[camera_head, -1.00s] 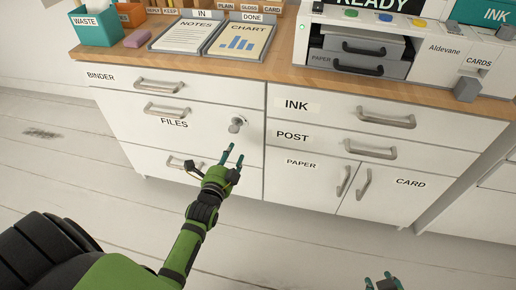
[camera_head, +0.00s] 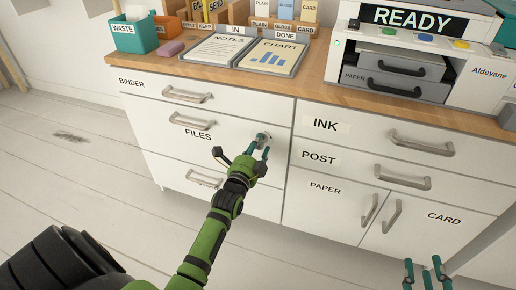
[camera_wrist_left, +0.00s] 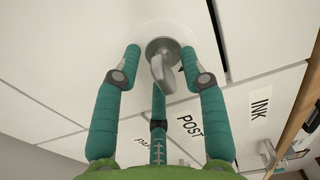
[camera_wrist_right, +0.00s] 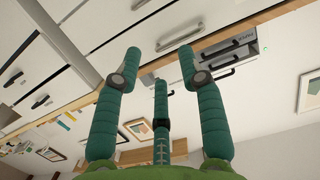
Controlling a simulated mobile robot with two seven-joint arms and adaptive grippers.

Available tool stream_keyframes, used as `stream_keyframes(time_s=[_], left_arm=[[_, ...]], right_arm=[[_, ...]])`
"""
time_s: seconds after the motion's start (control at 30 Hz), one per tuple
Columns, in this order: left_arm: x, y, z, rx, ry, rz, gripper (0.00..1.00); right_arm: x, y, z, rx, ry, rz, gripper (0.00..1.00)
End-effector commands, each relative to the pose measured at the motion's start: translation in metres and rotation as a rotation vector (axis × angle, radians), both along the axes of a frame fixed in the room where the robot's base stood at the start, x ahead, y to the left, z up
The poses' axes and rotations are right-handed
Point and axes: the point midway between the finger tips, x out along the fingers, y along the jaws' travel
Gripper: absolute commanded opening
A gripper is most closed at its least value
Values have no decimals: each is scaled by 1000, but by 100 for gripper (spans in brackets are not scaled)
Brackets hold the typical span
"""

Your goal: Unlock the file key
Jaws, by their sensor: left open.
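The file key (camera_wrist_left: 162,66) is a grey metal key in a round lock on the FILES drawer front (camera_head: 230,138), right of the FILES label. In the head view the key (camera_head: 262,137) is partly hidden behind my fingers. My left gripper (camera_head: 258,151) is at the lock. In the left wrist view its open teal fingers (camera_wrist_left: 160,62) stand on either side of the key, with gaps on both sides. My right gripper (camera_head: 424,268) is low at the right of the head view. In the right wrist view its fingers (camera_wrist_right: 160,62) are spread apart with nothing between them.
The BINDER drawer (camera_head: 215,102) lies above the lock. INK (camera_head: 365,133) and POST drawers and PAPER and CARD doors with protruding handles are to the right. The wooden desktop (camera_head: 310,83) holds trays, a waste box (camera_head: 130,36) and a printer (camera_head: 450,60).

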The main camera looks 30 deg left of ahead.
Motion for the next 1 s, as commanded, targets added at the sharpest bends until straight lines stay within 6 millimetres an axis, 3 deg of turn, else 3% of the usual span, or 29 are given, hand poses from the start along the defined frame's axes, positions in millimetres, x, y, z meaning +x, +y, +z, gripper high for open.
stream_keyframes(time_s=[0.4, 0.43, 0.5, 0.53, 0.87, 1.0], left_arm=[[5, 1, 0, 0, 0, 0, 42], [5, 1, 0, 0, 0, 0, 34], [5, 1, 0, 0, 0, 0, 6], [5, 1, 0, 0, 0, 0, 0], [5, 1, 0, -9, -1, 0, 0], [5, 1, 1, -37, -7, 0, 0]], right_arm=[[1, 3, 10, 13, -51, 8, 40], [1, 3, 10, 13, -51, 8, 40], [1, 3, 10, 12, -50, 8, 40], [1, 3, 10, 12, -50, 8, 40], [1, 3, 8, 9, -35, 7, 40], [-3, -4, -11, -16, 64, -10, 40]])
